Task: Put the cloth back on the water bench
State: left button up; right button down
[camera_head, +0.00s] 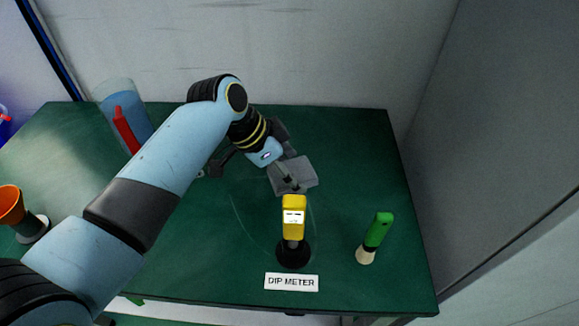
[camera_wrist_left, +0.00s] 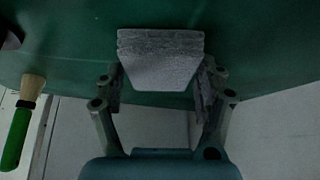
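The cloth (camera_head: 307,174) is a small grey folded block in the head view, over the middle of the green table, just behind the yellow meter. My left gripper (camera_wrist_left: 160,82) has its fingers on both sides of the cloth (camera_wrist_left: 160,70). The fingers are spread to about the cloth's width and look shut on it. In the head view my left gripper (camera_head: 283,168) reaches it from the back left. The cloth's height above the table is hard to tell. No part labelled as a water bench shows. My right gripper is not in view.
A yellow dip meter (camera_head: 293,208) stands on a black base behind its label (camera_head: 291,282). A green-handled brush (camera_head: 378,232) stands to its right. A clear cylinder with a red item (camera_head: 125,130) is at the back left, an orange cone (camera_head: 12,206) at the left.

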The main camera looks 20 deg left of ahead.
pick_arm(q)
jog(key=shift+o, duration=1.1)
jog(key=shift+r, duration=0.2)
jog(key=p+v, duration=0.2)
jog(key=v, duration=1)
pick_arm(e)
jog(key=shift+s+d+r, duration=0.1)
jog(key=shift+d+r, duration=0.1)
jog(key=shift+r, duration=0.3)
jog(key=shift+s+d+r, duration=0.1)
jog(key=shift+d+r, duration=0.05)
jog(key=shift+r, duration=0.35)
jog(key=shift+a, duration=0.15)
pick_arm(q)
jog(key=shift+s+f, duration=0.1)
